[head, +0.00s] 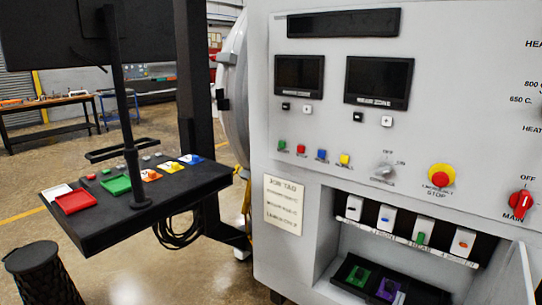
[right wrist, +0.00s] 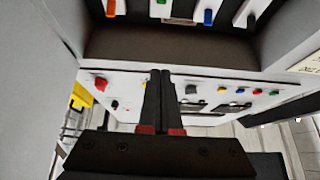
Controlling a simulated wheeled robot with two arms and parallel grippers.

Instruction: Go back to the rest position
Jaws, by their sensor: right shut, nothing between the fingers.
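My right gripper (right wrist: 160,76) shows in the right wrist view with its two dark fingers together and nothing between them. It is in front of the furnace cabinet, with the recess of coloured switches at the top of that view and the control panel beyond the fingertips. I cannot tell that it touches anything. In the head view I make out neither gripper. The grey furnace cabinet (head: 300,150) fills the right side, with a red main switch (head: 520,204), a red-and-yellow emergency stop (head: 440,177) and an open recess with several switches (head: 404,226).
A black console table (head: 150,208) with coloured trays and a monitor on a post (head: 125,110) stands left of the cabinet. A dark round bin-like object (head: 40,275) is at the lower left. An open door panel (head: 512,280) juts out at the lower right. Floor between is clear.

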